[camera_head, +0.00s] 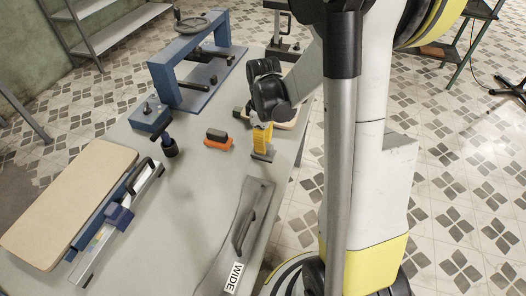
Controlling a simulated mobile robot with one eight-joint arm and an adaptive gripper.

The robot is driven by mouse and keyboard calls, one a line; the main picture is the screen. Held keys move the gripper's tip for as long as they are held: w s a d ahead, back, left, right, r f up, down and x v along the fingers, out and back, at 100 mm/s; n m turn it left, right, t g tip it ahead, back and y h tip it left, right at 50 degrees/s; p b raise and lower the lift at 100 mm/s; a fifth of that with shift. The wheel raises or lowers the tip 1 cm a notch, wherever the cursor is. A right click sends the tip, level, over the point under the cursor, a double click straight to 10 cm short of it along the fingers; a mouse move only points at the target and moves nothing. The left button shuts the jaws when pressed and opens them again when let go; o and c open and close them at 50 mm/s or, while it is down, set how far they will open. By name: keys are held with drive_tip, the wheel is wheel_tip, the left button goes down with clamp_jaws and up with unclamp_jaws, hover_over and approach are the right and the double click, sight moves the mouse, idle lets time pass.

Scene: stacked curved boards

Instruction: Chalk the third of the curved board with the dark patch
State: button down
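A grey, slightly curved board-like piece (222,254) with a dark handle and a white label reading "WIDE" lies at the front right of the table. A flat beige board (65,205) lies at the left edge. I cannot make out a dark patch on either, and no stack of curved boards is clear. A small orange block with a dark top (217,139) lies mid-table. My gripper (266,112) is at the right side of the table, mostly dark and small. A yellow piece with a grey foot (262,142) is just below it; I cannot tell whether it is held.
A blue press frame with a handwheel (190,65) stands at the back of the table (165,230). A blue-and-silver long tool (118,218) lies beside the beige board. A dark knobbed tool (169,146) stands nearby. The table's middle front is clear.

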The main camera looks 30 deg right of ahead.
drive_tip(key=shift+r, duration=0.15)
drive_tip(key=shift+r+p, duration=1.85)
drive_tip(key=shift+r, duration=0.55)
drive_tip(key=shift+a, duration=0.1)
